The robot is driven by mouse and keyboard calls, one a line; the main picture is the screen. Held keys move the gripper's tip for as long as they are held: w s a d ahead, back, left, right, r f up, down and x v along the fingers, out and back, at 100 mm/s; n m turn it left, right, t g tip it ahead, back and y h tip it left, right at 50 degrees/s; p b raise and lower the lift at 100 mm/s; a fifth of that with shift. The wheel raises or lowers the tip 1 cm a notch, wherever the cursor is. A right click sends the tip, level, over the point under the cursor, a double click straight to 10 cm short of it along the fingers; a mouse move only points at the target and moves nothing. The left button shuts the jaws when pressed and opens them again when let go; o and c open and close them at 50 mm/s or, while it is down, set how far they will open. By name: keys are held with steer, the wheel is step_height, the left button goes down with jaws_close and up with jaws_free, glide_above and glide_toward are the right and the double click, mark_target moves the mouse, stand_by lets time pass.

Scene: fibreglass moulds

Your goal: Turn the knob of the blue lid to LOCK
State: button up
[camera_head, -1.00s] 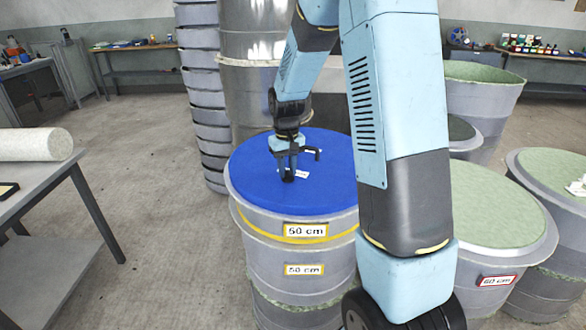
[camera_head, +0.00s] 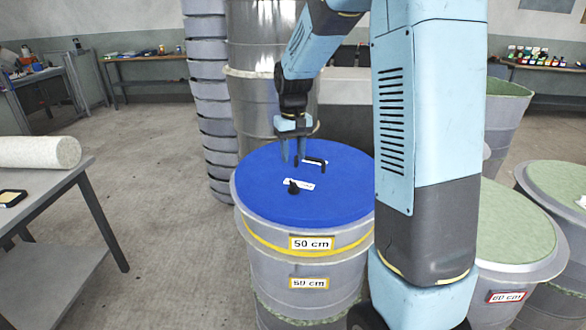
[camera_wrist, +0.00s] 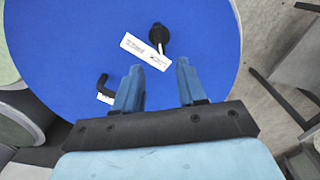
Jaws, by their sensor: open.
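The blue lid (camera_head: 335,195) covers a grey drum labelled 50 cm. Its black knob (camera_head: 293,187) stands near the front of the lid, beside a white label. In the wrist view the knob (camera_wrist: 158,34) has a pale pointer directed toward the right end of the label (camera_wrist: 140,49); the lettering is too small to read surely. A black bent handle (camera_head: 315,162) is on the lid; it also shows in the wrist view (camera_wrist: 102,82). My gripper (camera_head: 296,160) is open and empty above the lid, behind the knob and apart from it; its jaws show in the wrist view (camera_wrist: 160,69).
Tall stacked grey moulds (camera_head: 208,95) stand behind the drum on the left. Green-topped drums (camera_head: 505,225) are close on the right. A grey table (camera_head: 60,190) with a white roll (camera_head: 40,152) is at left. Floor between table and drum is clear.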

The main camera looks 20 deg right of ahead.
steer(key=shift+r, duration=2.15)
steer(key=s+d+r+t, duration=0.1)
steer(key=s+r, duration=0.3)
steer(key=s, duration=1)
steer(key=s+r+m+t, duration=0.1)
steer(key=s+r+t, duration=0.3)
steer(key=s, duration=1)
steer(key=shift+d+r+t, duration=0.2)
steer(key=shift+d+t, duration=0.1)
steer(key=shift+d, duration=0.05)
